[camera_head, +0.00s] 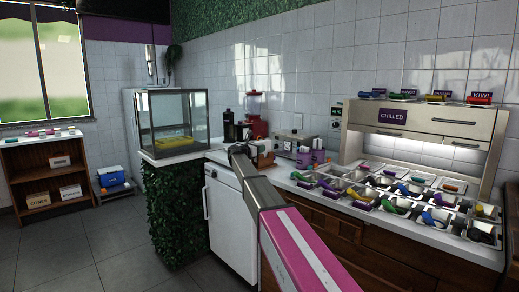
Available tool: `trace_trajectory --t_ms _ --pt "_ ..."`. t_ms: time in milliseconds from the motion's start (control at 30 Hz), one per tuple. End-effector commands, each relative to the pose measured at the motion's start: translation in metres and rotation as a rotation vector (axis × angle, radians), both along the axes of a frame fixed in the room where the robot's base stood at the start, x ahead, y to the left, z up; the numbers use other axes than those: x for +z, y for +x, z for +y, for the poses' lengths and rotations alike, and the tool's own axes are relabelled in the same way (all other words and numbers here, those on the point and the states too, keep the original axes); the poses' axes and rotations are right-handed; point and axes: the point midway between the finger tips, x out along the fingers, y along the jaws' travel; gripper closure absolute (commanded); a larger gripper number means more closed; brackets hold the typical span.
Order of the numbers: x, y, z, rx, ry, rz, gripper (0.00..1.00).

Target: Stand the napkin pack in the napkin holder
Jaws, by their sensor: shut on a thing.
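My gripper (240,149) is at the far end of my arm, over the back part of the counter, left of the toaster-like appliance. It is small and dark here, and its fingers are partly hidden by my own arm. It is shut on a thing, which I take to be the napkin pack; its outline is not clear. A small tan and brown object (264,155) with a pale top shows just right of my gripper. It may be the napkin holder, but I cannot tell whether the pack touches it.
A red blender (254,116), a dark grinder (228,126) and a silver appliance (290,143) stand behind and beside my gripper. Purple cups (318,156) and several topping trays with scoops fill the right counter. A glass case (173,120) stands left.

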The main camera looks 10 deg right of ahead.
Motion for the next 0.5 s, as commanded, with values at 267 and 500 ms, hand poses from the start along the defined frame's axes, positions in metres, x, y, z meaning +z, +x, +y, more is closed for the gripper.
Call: trace_trajectory --t_ms 267,500 --pt "0.0003 0.0000 0.0000 0.000 0.000 0.000 0.39" --pt "0.0002 -0.0005 0.0005 0.000 0.000 0.000 0.39"
